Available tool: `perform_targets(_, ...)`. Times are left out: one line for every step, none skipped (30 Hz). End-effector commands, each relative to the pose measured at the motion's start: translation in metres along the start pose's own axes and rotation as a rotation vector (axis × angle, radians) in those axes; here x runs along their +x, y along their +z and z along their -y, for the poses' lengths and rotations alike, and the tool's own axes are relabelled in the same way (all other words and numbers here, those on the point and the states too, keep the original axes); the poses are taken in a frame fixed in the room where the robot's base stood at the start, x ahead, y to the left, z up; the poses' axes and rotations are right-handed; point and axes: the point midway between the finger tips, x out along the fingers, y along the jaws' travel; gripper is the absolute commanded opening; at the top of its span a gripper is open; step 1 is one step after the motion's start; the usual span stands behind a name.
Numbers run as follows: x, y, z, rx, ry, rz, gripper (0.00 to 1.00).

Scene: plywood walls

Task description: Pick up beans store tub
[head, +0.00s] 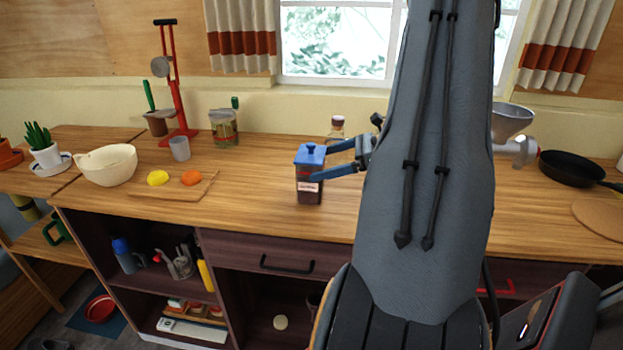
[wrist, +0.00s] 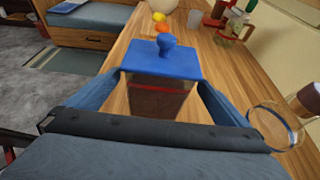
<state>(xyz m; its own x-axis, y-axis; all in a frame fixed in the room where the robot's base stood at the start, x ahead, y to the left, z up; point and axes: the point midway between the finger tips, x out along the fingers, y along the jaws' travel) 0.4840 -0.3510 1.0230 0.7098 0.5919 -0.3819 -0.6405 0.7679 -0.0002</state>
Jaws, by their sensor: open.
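The beans store tub (head: 309,186) stands upright on the wooden counter, a dark see-through box with a blue knobbed lid and a pale label. It also shows in the wrist view (wrist: 157,100), straight ahead. My gripper (head: 330,162) is open at the tub's right side in the head view. In the wrist view my gripper (wrist: 160,85) has one blue finger on each side of the tub, near lid height. I cannot tell whether either finger touches it.
A glass jar with a brown top (wrist: 280,125) stands close to the right finger. A chopping board (head: 180,190) with a lemon and an orange lies to the left. A pale bowl (head: 107,165) is farther left. The counter's front edge runs near the tub.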

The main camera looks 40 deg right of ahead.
Motion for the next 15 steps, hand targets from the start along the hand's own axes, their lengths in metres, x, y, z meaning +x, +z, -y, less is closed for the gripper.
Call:
perform_targets(0.01, 0.001, -0.002, 0.001, 0.005, 0.0, 1.0)
perform_targets(0.014, 0.001, -0.002, 0.001, 0.005, -0.001, 1.0)
perform_targets(0.021, 0.001, -0.002, 0.001, 0.004, 0.0, 1.0)
perform_targets(0.025, 0.002, -0.001, 0.001, 0.004, 0.0, 1.0)
perform_targets(0.029, 0.001, -0.002, 0.002, 0.004, 0.0, 1.0)
perform_targets(0.034, 0.001, -0.001, 0.001, 0.004, 0.0, 1.0)
perform_targets(0.037, 0.001, -0.001, 0.001, 0.003, 0.0, 1.0)
perform_targets(0.039, 0.001, -0.001, 0.0, 0.002, 0.0, 1.0)
perform_targets(0.041, 0.001, -0.001, 0.0, 0.002, -0.001, 1.0)
perform_targets(0.043, 0.001, -0.001, 0.0, 0.001, -0.001, 1.0)
perform_targets(0.043, 0.0, -0.001, 0.0, 0.001, -0.001, 1.0)
perform_targets(0.044, 0.0, -0.001, 0.0, 0.001, -0.001, 1.0)
perform_targets(0.044, 0.0, 0.0, 0.0, 0.0, -0.001, 1.0)
perform_targets(0.044, 0.0, 0.0, 0.0, 0.0, -0.001, 1.0)
perform_targets(0.044, 0.0, 0.0, 0.0, 0.0, -0.001, 1.0)
